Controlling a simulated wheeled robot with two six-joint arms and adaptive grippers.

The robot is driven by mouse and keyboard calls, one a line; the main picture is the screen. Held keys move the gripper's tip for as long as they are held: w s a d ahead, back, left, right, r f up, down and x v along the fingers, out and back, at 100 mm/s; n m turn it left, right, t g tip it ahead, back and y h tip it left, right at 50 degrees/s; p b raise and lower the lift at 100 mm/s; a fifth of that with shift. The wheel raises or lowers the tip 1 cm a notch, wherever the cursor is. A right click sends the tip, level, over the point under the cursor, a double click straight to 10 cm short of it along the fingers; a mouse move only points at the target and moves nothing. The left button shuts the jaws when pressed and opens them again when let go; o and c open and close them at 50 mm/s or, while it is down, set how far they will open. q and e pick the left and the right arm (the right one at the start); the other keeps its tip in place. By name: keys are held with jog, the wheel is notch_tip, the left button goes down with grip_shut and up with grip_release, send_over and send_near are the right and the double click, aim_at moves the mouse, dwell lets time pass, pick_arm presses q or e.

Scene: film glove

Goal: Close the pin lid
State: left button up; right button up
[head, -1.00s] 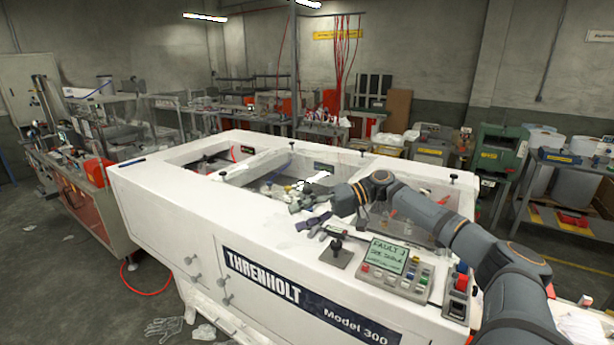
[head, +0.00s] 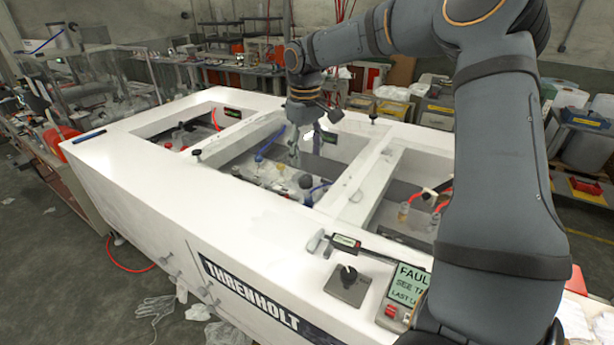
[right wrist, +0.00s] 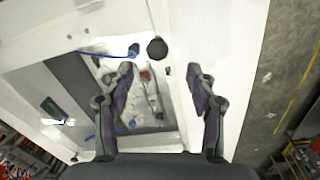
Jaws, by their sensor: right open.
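The white machine (head: 160,185) has several rectangular openings in its top, with tubing and small parts visible inside. I cannot tell which part is the pin lid. Small dark knobs stand on the top, one at the near left (head: 196,153) and one at the far side (head: 373,117). My right gripper (head: 312,138) points down over the middle opening. In the right wrist view its two fingers (right wrist: 160,76) are spread apart with nothing held. A round black knob (right wrist: 157,48) shows beyond the gap, on a white rim. My left gripper is not in view.
The white top at front left is clear.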

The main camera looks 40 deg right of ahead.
jog(key=p, duration=0.2)
send_over(306, 182)
notch_tip(306, 182, down, 4)
jog(key=shift+s+f, duration=0.1)
jog(key=shift+f, duration=0.05)
jog(key=f, duration=0.2)
jog(key=f+p, duration=0.1)
jog(key=f, duration=0.1)
jog(key=shift+w+d, duration=0.1)
jog(key=shift+w, duration=0.25)
jog(key=shift+s+f, duration=0.15)
jog(key=shift+f, duration=0.05)
jog(key=shift+s, duration=0.15)
jog(key=shift+f, duration=0.1)
jog(key=c, duration=1.2)
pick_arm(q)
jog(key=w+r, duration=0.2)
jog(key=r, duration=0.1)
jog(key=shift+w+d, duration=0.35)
